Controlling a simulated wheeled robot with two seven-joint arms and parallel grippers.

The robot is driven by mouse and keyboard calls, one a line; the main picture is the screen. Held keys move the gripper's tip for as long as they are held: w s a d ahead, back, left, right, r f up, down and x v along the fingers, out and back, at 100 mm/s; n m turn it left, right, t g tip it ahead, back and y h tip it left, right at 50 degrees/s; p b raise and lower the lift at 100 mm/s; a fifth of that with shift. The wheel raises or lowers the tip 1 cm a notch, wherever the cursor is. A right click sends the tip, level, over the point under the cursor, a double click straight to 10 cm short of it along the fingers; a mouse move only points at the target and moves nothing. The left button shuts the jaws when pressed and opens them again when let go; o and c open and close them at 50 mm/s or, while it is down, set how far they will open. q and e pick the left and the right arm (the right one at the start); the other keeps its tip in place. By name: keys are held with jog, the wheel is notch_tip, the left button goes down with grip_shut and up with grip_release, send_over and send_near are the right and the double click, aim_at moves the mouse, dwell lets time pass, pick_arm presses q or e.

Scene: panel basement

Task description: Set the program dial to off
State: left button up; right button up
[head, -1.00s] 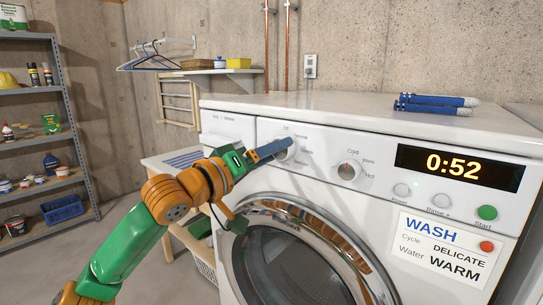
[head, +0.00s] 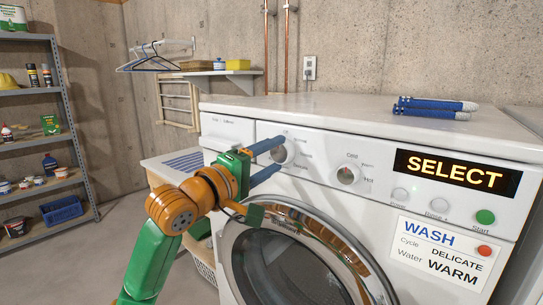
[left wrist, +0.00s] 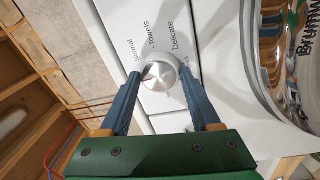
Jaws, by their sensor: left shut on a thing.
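The program dial (head: 282,154) is a round silver-white knob on the washer's front panel, left of the temperature dial (head: 348,174). It also shows in the left wrist view (left wrist: 160,75), with Normal, Towels and Delicate printed around it. I cannot make out clearly where it points. My left gripper (head: 270,160) has its two blue fingers on opposite sides of the program dial and is shut on it; the fingers (left wrist: 159,80) frame the knob in the wrist view. The washer display (head: 457,171) reads SELECT. My right gripper is not in view.
The washer's round door (head: 285,265) lies below the panel. Start button (head: 485,217) and a WASH, DELICATE, WARM card (head: 437,250) are at right. Blue-handled tools (head: 435,107) lie on top. A shelf rack (head: 50,130) stands far left.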

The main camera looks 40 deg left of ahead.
pick_arm(q)
jog(key=shift+f, duration=0.15)
dwell(0.3)
jog(key=o, duration=1.4)
jog(key=s+b, duration=0.1)
jog(key=s, duration=0.1)
jog(key=s+b, duration=0.1)
jog(key=s, duration=0.1)
jog(key=s+b, duration=0.1)
jog(key=s, duration=0.2)
jog(key=shift+a+f+b, duration=0.2)
jog(key=shift+a+b, duration=0.05)
jog(key=shift+b, duration=0.05)
